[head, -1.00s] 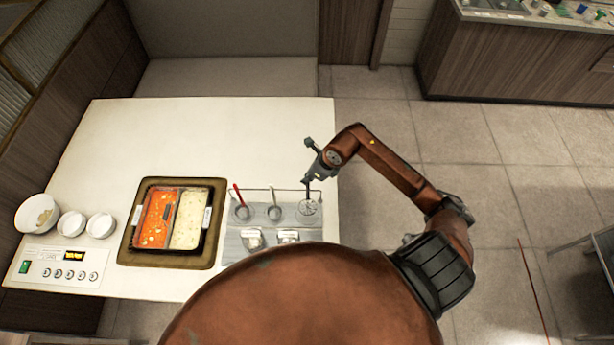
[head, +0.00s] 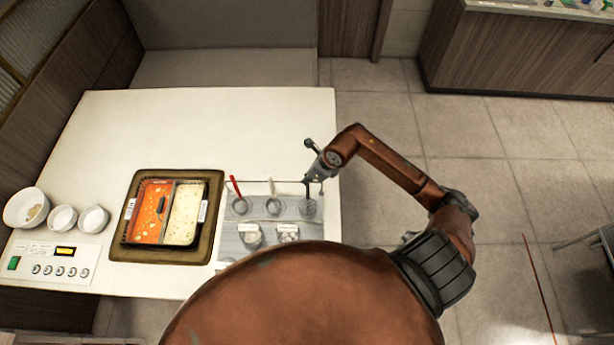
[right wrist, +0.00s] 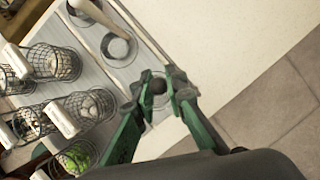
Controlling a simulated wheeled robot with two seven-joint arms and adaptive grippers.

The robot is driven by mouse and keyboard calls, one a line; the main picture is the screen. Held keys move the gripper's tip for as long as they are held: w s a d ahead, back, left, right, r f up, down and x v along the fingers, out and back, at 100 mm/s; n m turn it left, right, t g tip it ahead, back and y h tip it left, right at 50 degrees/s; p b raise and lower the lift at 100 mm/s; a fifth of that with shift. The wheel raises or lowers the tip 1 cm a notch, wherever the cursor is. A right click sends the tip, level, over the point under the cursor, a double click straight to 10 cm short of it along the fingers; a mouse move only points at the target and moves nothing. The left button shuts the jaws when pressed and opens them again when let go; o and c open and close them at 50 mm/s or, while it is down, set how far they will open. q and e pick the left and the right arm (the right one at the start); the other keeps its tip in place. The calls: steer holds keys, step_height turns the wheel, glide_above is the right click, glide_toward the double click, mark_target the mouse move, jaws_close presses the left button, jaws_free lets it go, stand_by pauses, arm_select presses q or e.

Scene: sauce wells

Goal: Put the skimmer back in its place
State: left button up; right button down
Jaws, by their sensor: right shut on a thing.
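The skimmer (head: 309,207) hangs below my right gripper (head: 311,178), at the rightmost well of the grey rack (head: 229,245). Its head looks to be at or inside that well; the exact depth is hard to tell. In the right wrist view, the round end of its handle (right wrist: 159,86) shows between the fingers of my right gripper (right wrist: 160,90), which are shut on it. The handle points nearly straight at the camera, so it stands close to upright. My left gripper is not in view.
A red-handled ladle (head: 235,186) and a pale-handled one (head: 271,187) stand in the neighbouring wells. Wire baskets (right wrist: 94,104) are close by in front. A two-part soup pot (head: 206,213) and white bowls (head: 62,218) stand left. The counter's back (head: 210,125) is clear.

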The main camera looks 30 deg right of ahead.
steer(key=shift+f+b, duration=0.45)
steer(key=shift+f, duration=0.05)
stand_by(0.5)
steer(key=c, duration=1.9)
jaws_free()
steer(key=shift+o, duration=0.5)
steer(key=o, duration=0.7)
steer(key=shift+r, duration=0.1)
steer(key=shift+r+p, duration=3.05)
steer(key=shift+r, duration=2.45)
steer(key=shift+s, duration=0.1)
steer(key=shift+a+f, duration=0.1)
steer(key=shift+f, duration=0.05)
